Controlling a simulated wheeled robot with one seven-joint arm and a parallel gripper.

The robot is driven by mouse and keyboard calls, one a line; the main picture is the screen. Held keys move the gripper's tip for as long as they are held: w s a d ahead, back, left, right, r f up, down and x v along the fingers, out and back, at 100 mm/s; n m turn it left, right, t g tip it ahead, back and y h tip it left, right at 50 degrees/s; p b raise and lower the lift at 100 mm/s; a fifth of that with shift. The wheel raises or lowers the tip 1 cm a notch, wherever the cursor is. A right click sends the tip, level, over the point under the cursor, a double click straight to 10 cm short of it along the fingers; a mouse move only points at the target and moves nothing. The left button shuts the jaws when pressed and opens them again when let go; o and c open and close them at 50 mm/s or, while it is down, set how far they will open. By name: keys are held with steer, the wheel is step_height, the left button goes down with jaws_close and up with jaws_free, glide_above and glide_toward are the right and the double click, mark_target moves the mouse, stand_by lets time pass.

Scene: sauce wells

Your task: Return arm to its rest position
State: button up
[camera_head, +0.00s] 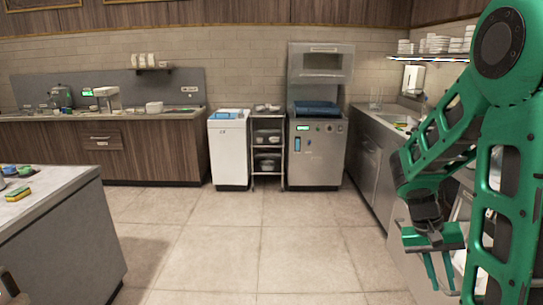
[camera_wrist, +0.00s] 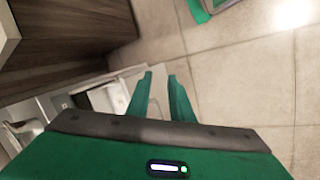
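My green arm is folded at the right side of the head view. My gripper (camera_head: 441,272) hangs at its end, pointing down, beside the front of the right counter. Its two fingers stand apart with nothing between them. In the wrist view the two green fingers of the gripper (camera_wrist: 162,92) are also apart and empty, above the tiled floor and close to pale, partly hidden shapes.
A grey counter (camera_head: 60,240) with a sponge (camera_head: 18,194) stands at left front. A white bin-like unit (camera_head: 229,150), a wire rack (camera_head: 267,150) and a steel dishwasher (camera_head: 317,150) line the back. The right counter (camera_head: 372,145) runs beside my arm. The middle floor (camera_head: 240,240) is clear.

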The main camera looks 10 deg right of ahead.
steer(key=s+a+r+n+t+y, duration=0.1)
steer(key=s+a+r+t+y, duration=0.2)
steer(key=s+a+r, duration=0.4)
steer(key=s+a+y, duration=0.1)
steer(key=s+a, duration=0.3)
steer(key=shift+r, duration=0.4)
steer(key=shift+w, duration=0.1)
steer(key=shift+w+f, duration=0.25)
steer(key=shift+w, duration=0.25)
steer(key=shift+s, duration=0.1)
